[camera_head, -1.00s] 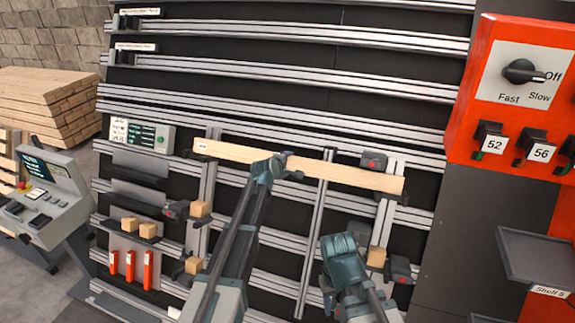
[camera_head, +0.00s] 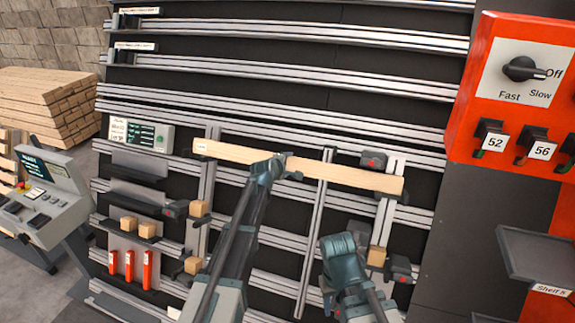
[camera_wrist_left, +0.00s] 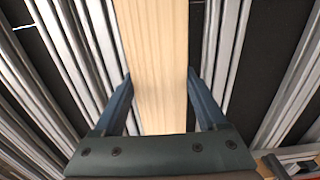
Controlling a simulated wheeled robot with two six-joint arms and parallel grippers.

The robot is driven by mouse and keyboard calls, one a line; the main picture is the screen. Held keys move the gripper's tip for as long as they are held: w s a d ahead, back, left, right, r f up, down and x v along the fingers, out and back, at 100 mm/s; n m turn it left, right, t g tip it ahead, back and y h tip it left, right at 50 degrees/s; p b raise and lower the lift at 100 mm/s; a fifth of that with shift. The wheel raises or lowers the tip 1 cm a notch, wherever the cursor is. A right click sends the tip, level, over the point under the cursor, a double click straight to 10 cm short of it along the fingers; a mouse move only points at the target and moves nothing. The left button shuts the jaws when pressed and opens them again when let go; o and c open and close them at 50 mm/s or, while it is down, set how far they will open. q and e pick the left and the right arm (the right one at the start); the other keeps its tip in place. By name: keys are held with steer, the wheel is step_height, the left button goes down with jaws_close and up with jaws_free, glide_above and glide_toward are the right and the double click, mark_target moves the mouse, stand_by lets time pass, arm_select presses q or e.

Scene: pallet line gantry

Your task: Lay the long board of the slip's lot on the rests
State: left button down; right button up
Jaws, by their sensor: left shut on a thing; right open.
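A long pale wooden board (camera_head: 345,176) with a small white label at its left end is held in front of the rail frame, sloping slightly down to the right. My left gripper (camera_head: 279,163) is shut on the board near its middle. In the left wrist view the board (camera_wrist_left: 155,55) runs between the two blue fingers of the left gripper (camera_wrist_left: 160,95). My right gripper (camera_head: 341,246) is open and empty below the board's right half. Small wooden blocks sit at dark clamps on the frame, among them one at the right (camera_head: 376,256) and one at the left (camera_head: 200,208).
A small display (camera_head: 140,135) hangs on the rails at the left. An orange panel (camera_head: 515,90) with a knob and numbered holders stands at the right, above a dark shelf (camera_head: 535,255). A control console (camera_head: 45,195) and stacked timber (camera_head: 45,100) are at the left.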

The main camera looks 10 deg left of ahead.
arm_select(q)
jaws_free()
steer(key=shift+s+r, duration=0.1)
steer(key=shift+s, duration=0.05)
steer(key=p+v, duration=0.6)
steer(key=v, duration=0.7)
steer(key=shift+s+r, duration=0.15)
steer(key=shift+s, duration=0.1)
steer(key=shift+a, duration=0.1)
